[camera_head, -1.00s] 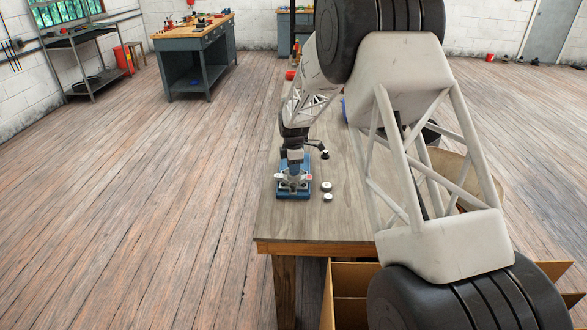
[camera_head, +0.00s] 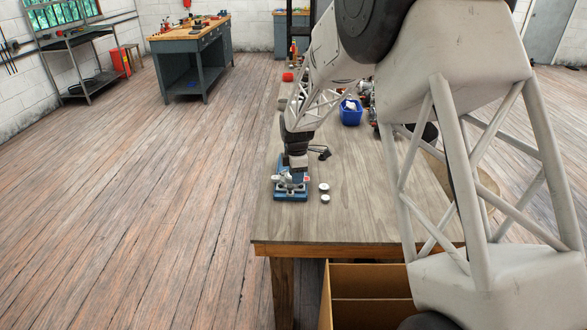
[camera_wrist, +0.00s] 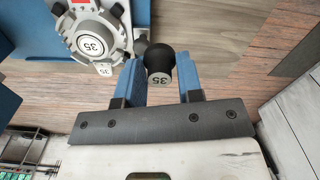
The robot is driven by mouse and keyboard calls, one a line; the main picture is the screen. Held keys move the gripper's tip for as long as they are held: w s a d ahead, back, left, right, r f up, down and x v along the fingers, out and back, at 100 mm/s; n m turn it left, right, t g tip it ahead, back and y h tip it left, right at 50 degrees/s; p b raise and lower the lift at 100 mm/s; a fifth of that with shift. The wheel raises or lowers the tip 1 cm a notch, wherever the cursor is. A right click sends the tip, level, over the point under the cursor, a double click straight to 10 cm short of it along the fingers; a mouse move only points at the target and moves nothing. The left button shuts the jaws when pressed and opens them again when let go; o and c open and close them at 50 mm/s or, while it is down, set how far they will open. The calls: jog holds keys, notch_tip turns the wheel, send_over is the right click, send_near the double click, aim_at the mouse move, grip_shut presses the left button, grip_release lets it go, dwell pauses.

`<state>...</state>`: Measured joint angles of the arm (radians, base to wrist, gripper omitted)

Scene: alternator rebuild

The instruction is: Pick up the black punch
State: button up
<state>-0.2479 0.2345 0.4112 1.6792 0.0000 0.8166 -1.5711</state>
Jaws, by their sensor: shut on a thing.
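The black punch (camera_wrist: 158,60) has a rounded dark head and a pale round end marked 35. In the wrist view it sits between the two blue fingers of my gripper (camera_wrist: 160,68), which is shut on it. A grey round fixture (camera_wrist: 118,32), with a white 35 disc and a small white 35 tag, is beside the fingers at upper left. In the head view my gripper (camera_head: 293,176) is low over a blue-based fixture (camera_head: 291,195) on the wooden table. There the punch is too small or hidden to make out.
A blue bin (camera_head: 351,112) stands farther back on the table (camera_head: 340,225). An open cardboard box (camera_head: 362,285) is below the front edge. The front tabletop is clear.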

jog(key=s+d, duration=0.1)
jog(key=s, duration=0.5)
jog(key=shift+d+r, duration=0.3)
jog(key=shift+s, duration=0.1)
dwell(0.4)
jog(key=w+d+f, duration=0.1)
jog(key=w+d, duration=0.3)
jog(key=w+d+f, duration=0.2)
jog(key=w+d, duration=0.1)
jog(key=w, duration=0.2)
jog(key=w+d+f, duration=0.2)
jog(key=w+d, duration=0.2)
jog(key=shift+w+d+f, duration=0.25)
jog(key=shift+d, duration=0.05)
jog(key=shift+w, duration=0.1)
jog(key=shift+w+a+f, duration=0.2)
jog(key=shift+w+f, duration=0.05)
jog(key=shift+w, duration=2.4)
jog(key=shift+w+a+f, duration=0.25)
jog(key=shift+w, duration=2.35)
jog(key=shift+w+a+f, duration=0.2)
jog(key=shift+w+f, duration=0.05)
jog(key=shift+w, duration=2.4)
